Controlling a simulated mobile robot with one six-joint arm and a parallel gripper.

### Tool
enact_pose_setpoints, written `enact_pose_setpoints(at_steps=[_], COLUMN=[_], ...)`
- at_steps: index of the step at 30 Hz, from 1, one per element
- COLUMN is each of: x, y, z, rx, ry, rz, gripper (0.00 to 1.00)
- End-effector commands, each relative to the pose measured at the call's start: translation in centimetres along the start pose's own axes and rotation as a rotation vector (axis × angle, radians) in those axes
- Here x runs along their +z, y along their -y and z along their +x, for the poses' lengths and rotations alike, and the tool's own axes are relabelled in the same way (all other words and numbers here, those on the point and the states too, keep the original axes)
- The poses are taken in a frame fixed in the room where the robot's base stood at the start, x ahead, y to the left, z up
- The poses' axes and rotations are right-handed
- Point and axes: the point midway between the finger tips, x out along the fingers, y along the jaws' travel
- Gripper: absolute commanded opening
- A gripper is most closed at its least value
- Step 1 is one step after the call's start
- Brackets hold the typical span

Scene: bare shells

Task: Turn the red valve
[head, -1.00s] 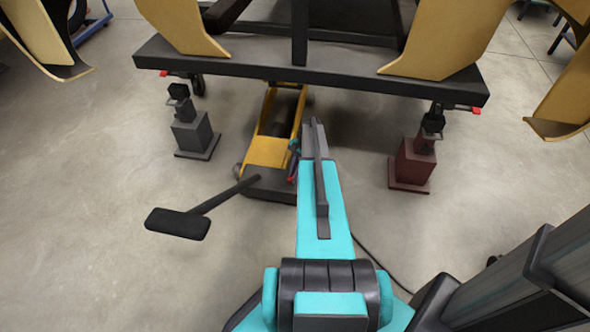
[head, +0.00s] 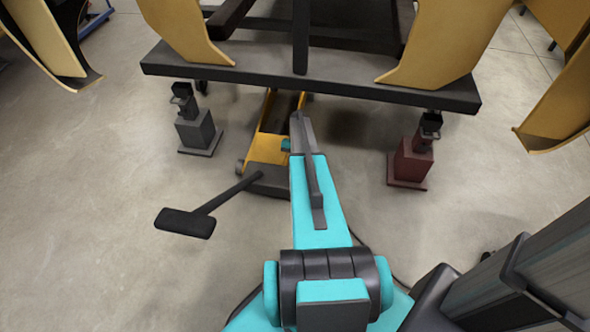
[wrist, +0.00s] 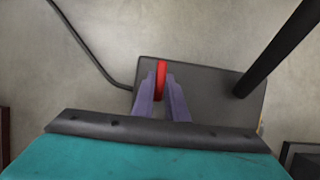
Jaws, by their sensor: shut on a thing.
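The red valve (wrist: 161,80) is a narrow red bar on the dark plate of the floor jack (wrist: 215,88) in the wrist view. My gripper (wrist: 162,76) has its two purple fingers on either side of the red valve and is shut on it. In the head view the yellow and black floor jack (head: 266,178) lies on the floor under the frame. There my arm hides the valve and most of the gripper.
A dark frame beam (head: 330,88) with curved yellow shells crosses above the jack. A grey stand (head: 197,132) and a dark red stand (head: 409,162) flank it. The jack's black handle (head: 185,222) sticks out left. Bare floor lies around.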

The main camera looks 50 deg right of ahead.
Motion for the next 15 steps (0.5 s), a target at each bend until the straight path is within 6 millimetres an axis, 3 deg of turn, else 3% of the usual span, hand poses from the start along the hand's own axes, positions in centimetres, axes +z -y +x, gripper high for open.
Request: enact_pose_setpoints(at_steps=[10,11,12,14,15], x=[-0.38,-0.38,-0.39,-0.34,-0.31], y=[0.25,0.26,0.26,0.24,0.21], z=[-0.29,-0.29,-0.30,-0.27,-0.23], rx=[-0.002,-0.002,-0.002,-0.001,-0.001], ry=[-0.012,-0.012,-0.013,-0.011,-0.010], rz=[-0.008,-0.008,-0.008,-0.008,-0.007], gripper=[0.00,0.14,0.21,0.31,0.31])
